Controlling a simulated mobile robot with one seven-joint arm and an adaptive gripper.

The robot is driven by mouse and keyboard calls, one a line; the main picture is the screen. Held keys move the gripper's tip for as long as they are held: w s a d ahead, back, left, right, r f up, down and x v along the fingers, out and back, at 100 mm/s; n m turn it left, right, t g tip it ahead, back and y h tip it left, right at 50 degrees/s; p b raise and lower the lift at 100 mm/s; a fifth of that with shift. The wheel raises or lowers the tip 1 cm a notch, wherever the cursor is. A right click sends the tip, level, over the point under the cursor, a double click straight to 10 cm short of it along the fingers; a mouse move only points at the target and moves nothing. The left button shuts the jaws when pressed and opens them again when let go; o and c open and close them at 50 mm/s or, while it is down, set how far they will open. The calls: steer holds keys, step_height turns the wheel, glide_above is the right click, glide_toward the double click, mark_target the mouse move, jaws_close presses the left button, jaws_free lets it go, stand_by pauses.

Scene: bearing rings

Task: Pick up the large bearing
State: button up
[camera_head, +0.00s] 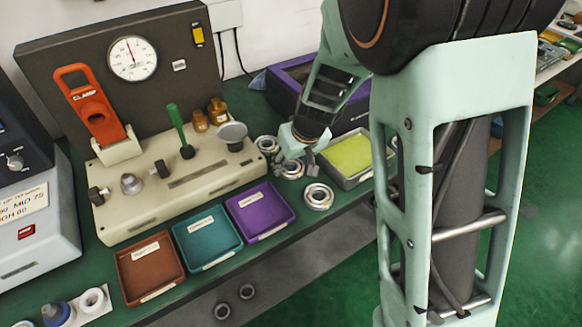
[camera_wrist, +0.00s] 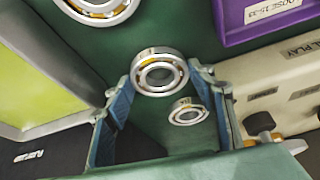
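Three metal bearing rings lie in a row on the green bench. The largest-looking bearing (camera_head: 319,185) is nearest the bench's front edge; in the wrist view it is cut off by the top edge (camera_wrist: 97,17). A middle-sized bearing (camera_head: 291,177) is below my gripper (camera_head: 297,158) and partly hidden by it; it also shows in the wrist view (camera_wrist: 138,77). A smaller bearing (camera_head: 266,138) lies behind it, also in the wrist view (camera_wrist: 174,112). My gripper is open, its fingers (camera_wrist: 163,78) apart on either side of the middle bearing. I see nothing held.
A grey tray with a yellow-green lining (camera_head: 349,155) stands close right of the bearings. A beige tester base (camera_head: 180,178) and a purple tray (camera_head: 260,211) are to the left. A dark purple-rimmed box (camera_head: 345,115) stands behind.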

steer(key=c, duration=0.7)
steer(key=shift+o, duration=0.2)
steer(key=shift+r, duration=0.1)
